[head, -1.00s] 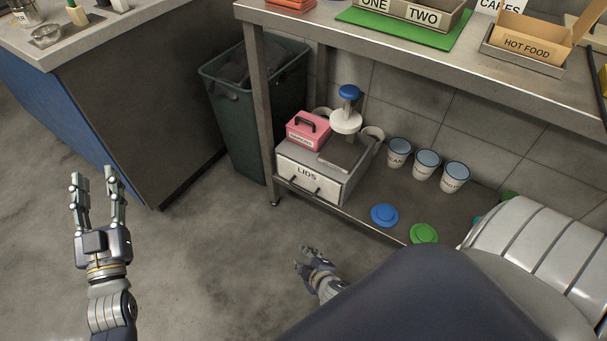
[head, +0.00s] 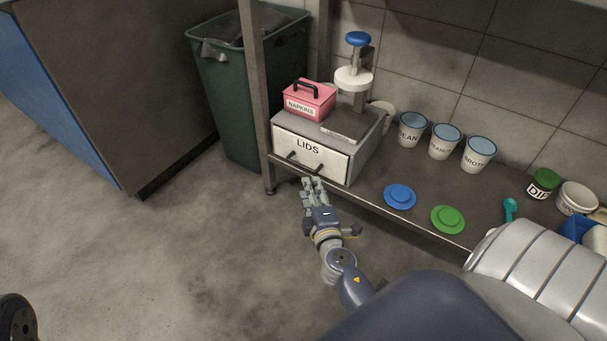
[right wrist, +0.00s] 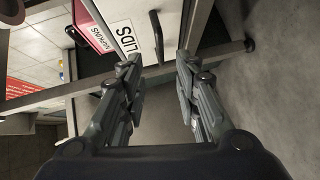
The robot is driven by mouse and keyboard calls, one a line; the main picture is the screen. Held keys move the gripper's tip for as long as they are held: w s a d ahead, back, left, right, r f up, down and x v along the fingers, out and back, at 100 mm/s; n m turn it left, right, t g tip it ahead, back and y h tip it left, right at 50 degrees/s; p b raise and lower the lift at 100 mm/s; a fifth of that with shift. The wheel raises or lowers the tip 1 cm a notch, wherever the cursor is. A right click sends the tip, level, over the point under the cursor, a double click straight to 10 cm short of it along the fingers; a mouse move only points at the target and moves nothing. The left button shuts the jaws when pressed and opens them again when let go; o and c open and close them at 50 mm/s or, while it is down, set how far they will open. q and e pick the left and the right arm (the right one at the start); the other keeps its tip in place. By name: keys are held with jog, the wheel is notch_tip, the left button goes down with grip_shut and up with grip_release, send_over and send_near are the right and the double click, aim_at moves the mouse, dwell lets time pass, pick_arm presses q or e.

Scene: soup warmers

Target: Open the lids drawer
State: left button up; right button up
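The lids drawer (head: 312,150) is a white front marked LIDS in a grey box on the low shelf. It looks shut. Its dark bar handle (head: 304,166) runs along the lower part of the front. My right gripper (head: 314,184) is just in front of and below the handle. In the right wrist view its two fingers (right wrist: 158,64) are apart with nothing between them. The handle (right wrist: 158,36) shows just beyond the fingertips, roughly in line with the gap, beside the LIDS label (right wrist: 127,40). My left gripper is out of view.
A table leg (head: 256,95) and green bin (head: 235,95) are left. Blue (head: 400,196) and green lids (head: 447,219) lie right. The floor in front is clear.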

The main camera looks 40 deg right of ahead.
aim_at(303, 168)
jog(key=b+x, duration=0.1)
jog(key=x, duration=0.9)
jog(key=shift+s, duration=0.1)
grip_shut()
